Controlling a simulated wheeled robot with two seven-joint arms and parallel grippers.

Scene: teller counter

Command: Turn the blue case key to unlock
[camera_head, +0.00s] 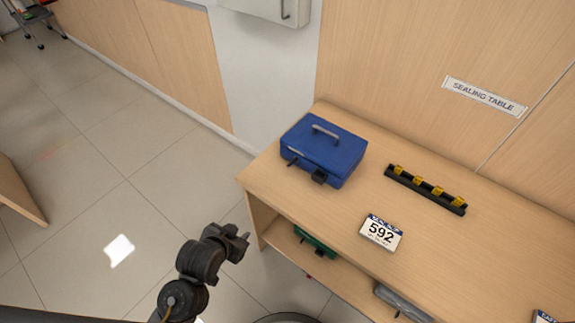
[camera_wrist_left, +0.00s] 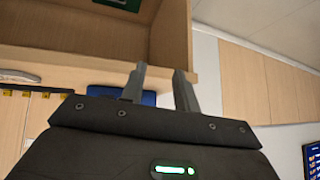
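The blue case (camera_head: 322,150) lies shut on the left end of the wooden table, its metal handle on top. A small dark key-like piece (camera_head: 293,161) and a black block (camera_head: 319,177) sit at its front edge; which way the key is turned is too small to tell. My left gripper (camera_head: 246,240) is off the table's left front corner, well apart from the case. In the left wrist view my left gripper (camera_wrist_left: 160,84) has its two fingers apart with nothing between them. A bit of the blue case (camera_wrist_left: 149,98) shows behind them. My right gripper is not in view.
The table top (camera_head: 440,240) bears a black strip with yellow pieces (camera_head: 425,189) and a card marked 592 (camera_head: 381,232). A green thing (camera_head: 314,243) and a grey thing (camera_head: 402,302) are on the shelf below. The wall stands behind; floor (camera_head: 100,200) is clear at left.

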